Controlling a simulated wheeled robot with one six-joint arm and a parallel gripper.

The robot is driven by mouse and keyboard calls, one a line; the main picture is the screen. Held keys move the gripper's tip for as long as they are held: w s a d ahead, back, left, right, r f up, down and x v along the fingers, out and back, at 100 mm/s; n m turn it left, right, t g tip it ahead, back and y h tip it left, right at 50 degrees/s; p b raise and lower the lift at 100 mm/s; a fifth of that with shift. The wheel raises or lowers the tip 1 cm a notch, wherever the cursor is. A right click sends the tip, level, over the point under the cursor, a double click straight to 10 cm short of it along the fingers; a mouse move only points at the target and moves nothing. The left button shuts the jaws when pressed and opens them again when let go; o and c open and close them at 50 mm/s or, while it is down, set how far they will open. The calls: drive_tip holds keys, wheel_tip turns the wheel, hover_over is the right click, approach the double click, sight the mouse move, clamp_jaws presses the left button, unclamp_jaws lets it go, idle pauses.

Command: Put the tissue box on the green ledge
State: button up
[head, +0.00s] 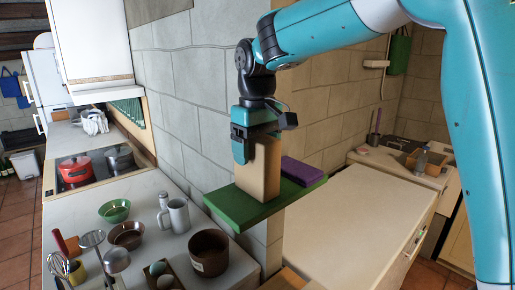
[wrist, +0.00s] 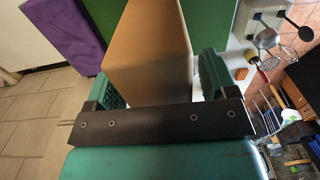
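The tissue box, a tall tan block (head: 266,170), stands upright on the green ledge (head: 238,212), towards the ledge's wall side. My gripper (head: 250,146) is at the top of the box from above, with its fingers on either side. In the wrist view, the box (wrist: 147,50) lies between the two fingers (wrist: 160,85). A narrow gap shows between the box and the right finger, so the gripper looks open. Contact at the left finger is unclear. The ledge (wrist: 213,25) shows beyond the box.
A purple block (head: 303,172) lies on the ledge close to the box; it also shows in the wrist view (wrist: 62,35). The left counter holds a mug (head: 178,217), bowls, a brown pot (head: 209,253) and utensils. The right counter (head: 350,220) is mostly clear.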

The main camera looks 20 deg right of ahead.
wheel_tip(320, 180, up, 12)
drive_tip(key=shift+r+b, duration=0.15)
drive_tip(key=shift+b, duration=0.6)
